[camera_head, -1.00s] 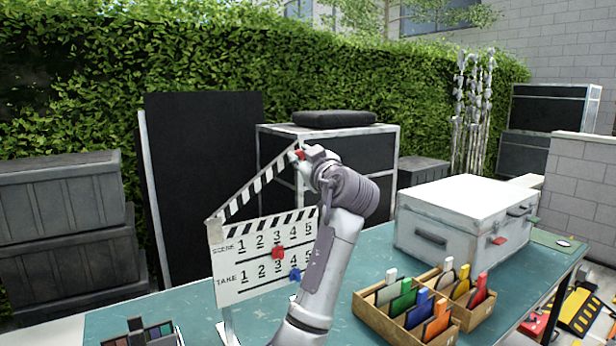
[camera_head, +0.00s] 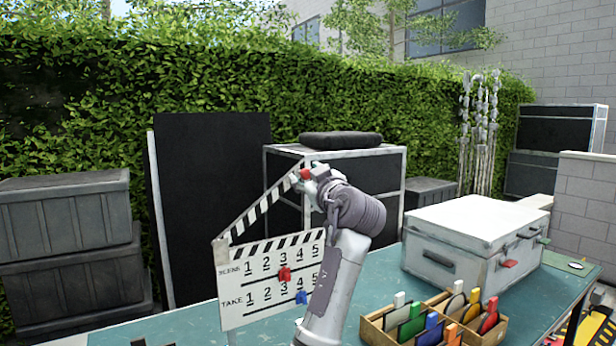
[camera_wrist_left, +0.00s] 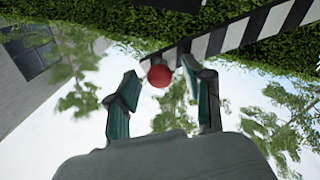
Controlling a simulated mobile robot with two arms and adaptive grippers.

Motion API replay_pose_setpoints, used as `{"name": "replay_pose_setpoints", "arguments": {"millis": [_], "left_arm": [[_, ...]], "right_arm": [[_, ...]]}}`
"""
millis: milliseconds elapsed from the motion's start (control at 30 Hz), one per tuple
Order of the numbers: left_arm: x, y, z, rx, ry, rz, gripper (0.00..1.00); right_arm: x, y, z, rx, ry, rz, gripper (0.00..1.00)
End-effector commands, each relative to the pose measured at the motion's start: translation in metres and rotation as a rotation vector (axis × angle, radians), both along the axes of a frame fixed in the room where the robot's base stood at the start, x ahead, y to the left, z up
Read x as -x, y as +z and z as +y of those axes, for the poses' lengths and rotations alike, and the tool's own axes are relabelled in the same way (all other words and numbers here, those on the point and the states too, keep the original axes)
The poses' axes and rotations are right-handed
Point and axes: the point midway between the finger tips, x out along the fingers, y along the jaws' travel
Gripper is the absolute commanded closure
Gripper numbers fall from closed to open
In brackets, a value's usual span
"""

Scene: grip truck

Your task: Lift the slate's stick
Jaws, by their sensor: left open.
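The white slate (camera_head: 270,280) stands upright on the table, with black numbers, a red clip (camera_head: 284,273) and a blue clip (camera_head: 301,297). Its black-and-white striped stick (camera_head: 262,208) is raised at an angle, hinged at the left, with a red knob (camera_head: 305,173) at its upper right end. My left gripper (camera_head: 308,178) is at that end. In the left wrist view the open fingers (camera_wrist_left: 160,95) have the red knob (camera_wrist_left: 160,75) between and just beyond their tips; I cannot tell if they touch it. The striped stick (camera_wrist_left: 235,35) runs to the upper right there.
A wooden tray (camera_head: 375,328) with several coloured cards stands on the green table (camera_head: 180,325) at the front right. A white case (camera_head: 470,235) stands behind it. Black cases and panels stand behind the table before a hedge.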

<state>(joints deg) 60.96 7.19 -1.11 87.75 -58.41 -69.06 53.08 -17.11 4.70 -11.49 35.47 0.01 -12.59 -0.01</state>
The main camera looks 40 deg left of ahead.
Motion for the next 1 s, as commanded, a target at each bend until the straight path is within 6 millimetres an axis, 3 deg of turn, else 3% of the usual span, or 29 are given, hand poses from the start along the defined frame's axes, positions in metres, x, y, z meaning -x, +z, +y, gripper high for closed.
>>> {"name": "replay_pose_setpoints", "arguments": {"millis": [167, 600, 800, 1000], "left_arm": [[0.007, -0.002, -0.013, 0.0, -0.002, -0.001, 0.49], [0.052, -0.012, -0.086, 0.002, -0.003, 0.0, 0.49], [0.061, -0.014, -0.1, 0.001, -0.002, 0.001, 0.49], [0.063, -0.014, -0.102, 0.0, 0.001, 0.001, 0.49]], "right_arm": [[0.0, 0.0, 0.0, 0.0, -0.001, -0.001, 0.62], [0.001, 0.0, 0.001, -0.002, -0.001, 0.0, 0.62], [0.001, 0.0, 0.002, -0.002, -0.001, 0.0, 0.62], [0.001, 0.0, 0.002, -0.002, -0.001, 0.0, 0.62]]}}
